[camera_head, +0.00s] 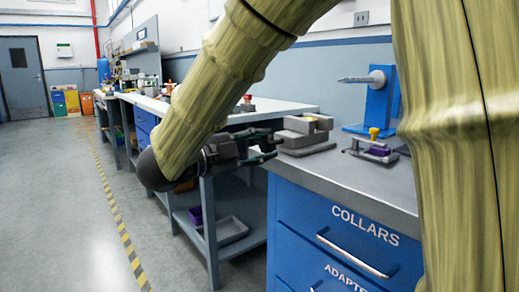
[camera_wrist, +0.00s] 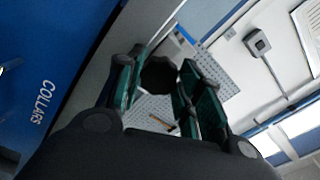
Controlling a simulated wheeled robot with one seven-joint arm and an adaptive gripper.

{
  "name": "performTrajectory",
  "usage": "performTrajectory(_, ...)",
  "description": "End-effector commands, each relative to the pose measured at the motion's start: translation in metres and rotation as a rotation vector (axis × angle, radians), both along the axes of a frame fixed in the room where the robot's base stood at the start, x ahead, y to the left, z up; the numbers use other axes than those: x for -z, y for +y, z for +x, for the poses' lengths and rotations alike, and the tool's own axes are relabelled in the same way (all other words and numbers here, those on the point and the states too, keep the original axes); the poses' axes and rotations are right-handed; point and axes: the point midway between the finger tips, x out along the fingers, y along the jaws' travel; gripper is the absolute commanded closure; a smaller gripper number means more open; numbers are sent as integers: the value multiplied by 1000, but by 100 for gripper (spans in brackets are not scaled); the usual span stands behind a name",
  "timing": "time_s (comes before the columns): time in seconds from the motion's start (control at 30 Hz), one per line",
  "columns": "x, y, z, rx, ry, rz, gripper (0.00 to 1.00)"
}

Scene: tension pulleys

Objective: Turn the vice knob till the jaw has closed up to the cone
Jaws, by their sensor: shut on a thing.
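The grey vice (camera_head: 304,143) stands on the bench's left end in the head view, with stepped blocks on its base. A small yellow piece (camera_head: 322,118) shows at its top; I cannot tell if it is the cone. The gap between jaw and cone cannot be made out. My gripper (camera_head: 266,148) reaches the vice's left side, over the bench edge. In the wrist view my gripper (camera_wrist: 160,80) has its green-lined fingers on either side of the dark, lobed vice knob (camera_wrist: 158,72) and is shut on it. In the head view the knob is hidden by the gripper.
Blue drawers (camera_head: 340,235) lie below. A grey-legged table (camera_head: 210,225) stands to the left.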

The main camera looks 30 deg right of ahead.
Motion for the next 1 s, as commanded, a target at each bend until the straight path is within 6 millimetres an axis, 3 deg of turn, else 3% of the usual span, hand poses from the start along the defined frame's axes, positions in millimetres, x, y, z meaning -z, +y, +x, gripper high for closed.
performTrajectory(0.4,2,0,-1,1,-3,2,88)
performTrajectory(0.43,2,0,-1,1,-3,2,60)
performTrajectory(0.53,2,0,0,1,-3,2,42)
performTrajectory(1.0,0,9,0,-1,-5,0,42)
